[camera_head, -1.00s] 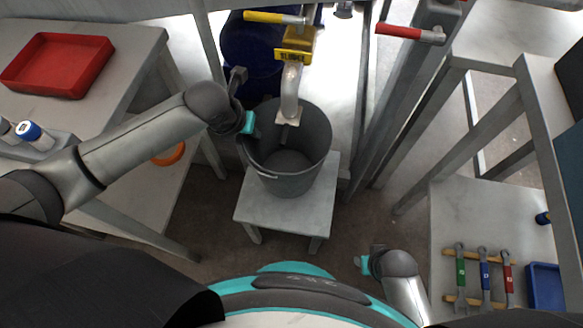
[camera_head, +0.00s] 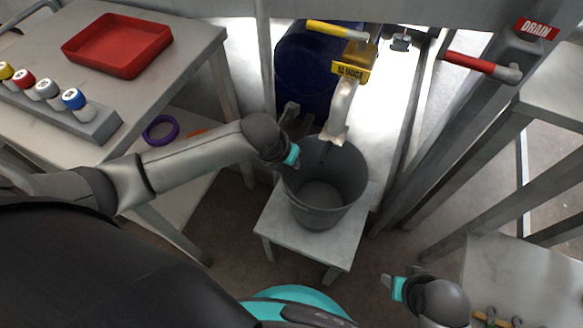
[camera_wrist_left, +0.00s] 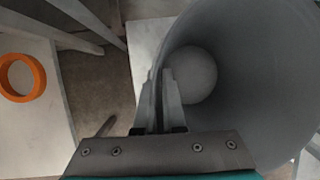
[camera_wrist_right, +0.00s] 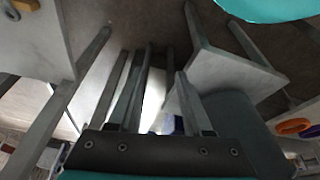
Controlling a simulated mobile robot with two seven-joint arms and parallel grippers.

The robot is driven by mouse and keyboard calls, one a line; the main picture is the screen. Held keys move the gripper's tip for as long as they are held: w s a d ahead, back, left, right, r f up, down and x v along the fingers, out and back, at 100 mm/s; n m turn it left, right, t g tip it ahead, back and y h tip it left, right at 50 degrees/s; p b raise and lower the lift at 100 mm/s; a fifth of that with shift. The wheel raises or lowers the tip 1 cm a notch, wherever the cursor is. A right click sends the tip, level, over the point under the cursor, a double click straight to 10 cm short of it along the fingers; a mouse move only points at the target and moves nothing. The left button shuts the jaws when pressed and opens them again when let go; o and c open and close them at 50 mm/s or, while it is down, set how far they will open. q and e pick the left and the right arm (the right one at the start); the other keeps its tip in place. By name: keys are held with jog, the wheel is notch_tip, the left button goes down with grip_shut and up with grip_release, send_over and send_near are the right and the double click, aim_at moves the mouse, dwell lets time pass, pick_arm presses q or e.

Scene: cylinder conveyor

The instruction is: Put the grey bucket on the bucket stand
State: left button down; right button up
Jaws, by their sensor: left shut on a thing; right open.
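The grey bucket (camera_head: 345,205) is upright over the small pale square stand (camera_head: 270,228) in the head view. Its base overlaps the stand top and appears to rest on it. My left gripper (camera_head: 296,160) is shut on the bucket's left rim. In the left wrist view its fingers (camera_wrist_left: 160,105) straddle the wall of the bucket (camera_wrist_left: 245,65), with part of the stand (camera_wrist_left: 143,45) showing beside it. My right gripper (camera_head: 388,283) is open and empty at lower right, apart from the bucket; its spread fingers also show in the right wrist view (camera_wrist_right: 160,112).
A spout (camera_head: 342,105) under a yellow-handled valve hangs over the bucket's back rim. A blue drum (camera_head: 305,65) stands behind. A table with a red tray (camera_head: 118,45) is at left; metal frame legs (camera_head: 470,140) stand at right. Floor is clear before the stand.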

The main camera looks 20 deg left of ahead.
pick_arm(q)
notch_tip(320, 180, down, 2)
jog(key=shift+b, duration=0.45)
jog(key=shift+f, duration=0.35)
pick_arm(e)
jog(key=r, duration=0.3)
jog(key=shift+w+r+t, duration=0.1)
jog(key=shift+w+t, duration=0.2)
pick_arm(q)
jog(key=c, duration=1)
grip_release()
jog(key=shift+s+r, duration=0.1)
jog(key=shift+r, duration=0.1)
jog(key=p+v, duration=0.6)
jog(key=v, duration=0.5)
jog(key=shift+r, duration=0.25)
pick_arm(e)
jog(key=s+d+f+g, duration=0.1)
jog(key=s+f, duration=0.4)
jog(key=f, duration=0.7)
jog(key=shift+d+f+g, duration=0.2)
jog(key=shift+d+g, duration=0.2)
